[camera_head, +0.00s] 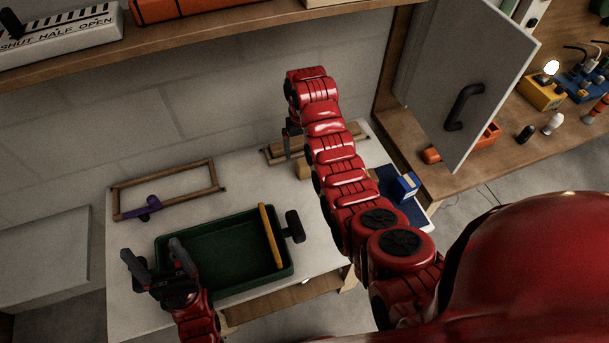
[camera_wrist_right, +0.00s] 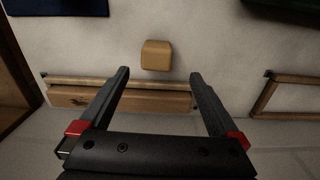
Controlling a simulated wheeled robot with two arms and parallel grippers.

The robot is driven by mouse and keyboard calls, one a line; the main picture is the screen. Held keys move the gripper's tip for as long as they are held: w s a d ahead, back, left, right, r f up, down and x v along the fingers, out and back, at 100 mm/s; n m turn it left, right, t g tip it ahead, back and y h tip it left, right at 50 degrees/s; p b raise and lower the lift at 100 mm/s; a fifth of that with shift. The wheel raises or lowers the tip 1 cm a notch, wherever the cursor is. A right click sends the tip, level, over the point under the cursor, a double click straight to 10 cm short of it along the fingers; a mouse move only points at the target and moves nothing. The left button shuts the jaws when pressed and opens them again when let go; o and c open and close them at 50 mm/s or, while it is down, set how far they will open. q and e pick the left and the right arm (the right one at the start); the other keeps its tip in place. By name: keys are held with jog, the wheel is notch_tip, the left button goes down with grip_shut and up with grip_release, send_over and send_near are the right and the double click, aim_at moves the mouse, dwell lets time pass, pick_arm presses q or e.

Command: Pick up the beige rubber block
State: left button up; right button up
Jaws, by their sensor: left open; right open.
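The beige rubber block (camera_wrist_right: 156,55) lies on the white table, just beyond and between the fingertips of my right gripper (camera_wrist_right: 160,73) in the right wrist view. The gripper is open and empty, and the block is not between its fingers. In the head view the block (camera_head: 303,171) is partly hidden by my right arm, and my right gripper (camera_head: 291,145) hangs beside it, partly hidden too. My left gripper (camera_head: 151,250) is open and empty at the left end of the green tray (camera_head: 185,285).
A wooden frame (camera_head: 165,163) with a purple clamp (camera_head: 148,208) lies at the table's back left. A second wooden piece (camera_wrist_right: 130,100) lies close behind the block. An orange bar (camera_head: 271,236) leans in the tray. A blue-and-yellow box (camera_head: 405,186) stands right of my arm.

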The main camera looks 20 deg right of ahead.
aim_at(305, 162)
jog(key=shift+f+p, duration=0.65)
jog(key=shift+p, duration=0.45)
notch_tip(305, 162, down, 2)
jog(key=shift+s+f+p, duration=0.1)
jog(key=shift+f+p, duration=0.15)
jog(key=shift+p, duration=0.2)
jog(key=shift+f, duration=0.55)
jog(key=shift+d+f+p, duration=0.15)
jog(key=shift+f+p, duration=0.35)
jog(key=shift+p, duration=0.25)
jog(key=shift+s+d+f+p, duration=0.15)
jog(key=shift+f+p, duration=0.2)
jog(key=shift+f, duration=0.35)
jog(key=shift+f+b, duration=0.45)
jog(key=shift+f, duration=1)
grip_shut()
